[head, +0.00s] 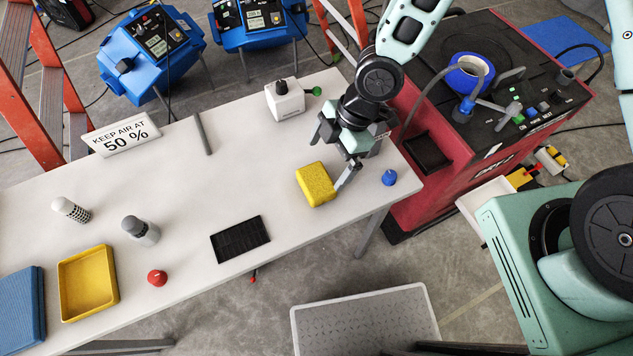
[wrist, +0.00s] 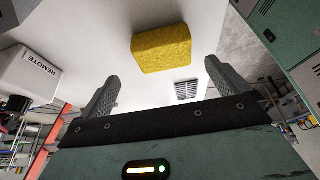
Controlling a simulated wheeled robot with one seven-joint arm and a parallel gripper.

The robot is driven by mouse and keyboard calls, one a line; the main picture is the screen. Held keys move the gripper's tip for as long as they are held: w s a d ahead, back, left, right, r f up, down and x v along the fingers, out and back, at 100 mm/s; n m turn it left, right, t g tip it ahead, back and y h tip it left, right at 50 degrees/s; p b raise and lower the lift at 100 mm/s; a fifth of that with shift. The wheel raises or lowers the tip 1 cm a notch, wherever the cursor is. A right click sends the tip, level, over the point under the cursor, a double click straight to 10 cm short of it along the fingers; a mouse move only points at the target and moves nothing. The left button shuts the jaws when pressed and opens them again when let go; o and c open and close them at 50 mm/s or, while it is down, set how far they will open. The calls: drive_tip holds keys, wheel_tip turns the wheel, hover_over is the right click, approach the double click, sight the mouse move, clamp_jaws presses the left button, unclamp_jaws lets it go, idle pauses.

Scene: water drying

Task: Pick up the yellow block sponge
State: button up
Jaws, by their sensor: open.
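The yellow block sponge (head: 316,184) lies on the white table (head: 180,215), towards its right end. My gripper (head: 332,165) is at the right end of the table, right beside the sponge on its upper right in the head view. In the wrist view the sponge (wrist: 162,48) lies ahead of the fingertips, roughly centred between them with a slight lean to one side. My gripper (wrist: 160,78) is open, with nothing between its fingers. Whether a finger touches the sponge I cannot tell.
A white box (head: 285,101) labelled REMOTE stands behind the sponge. A blue knob-like item (head: 389,178) sits to its right. A black mat (head: 240,239) lies to its lower left. A yellow tray (head: 88,284), bottles and a red item (head: 157,277) are further left. A red machine (head: 440,180) stands beyond the table's right end.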

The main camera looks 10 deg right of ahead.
sight(316, 179)
drive_tip(key=shift+x, duration=0.95)
drive_tip(key=x, duration=0.2)
drive_tip(key=p+x, duration=0.1)
drive_tip(key=x, duration=0.1)
drive_tip(key=shift+s+a, duration=0.25)
drive_tip(key=shift+s, duration=0.15)
drive_tip(key=shift+a+f, duration=0.1)
drive_tip(key=shift+f, duration=0.4)
drive_tip(key=c, duration=1)
drive_tip(key=shift+o, duration=0.2)
drive_tip(key=shift+r, duration=0.1)
wheel_tip(316, 179, up, 10)
drive_tip(key=shift+f, duration=0.1)
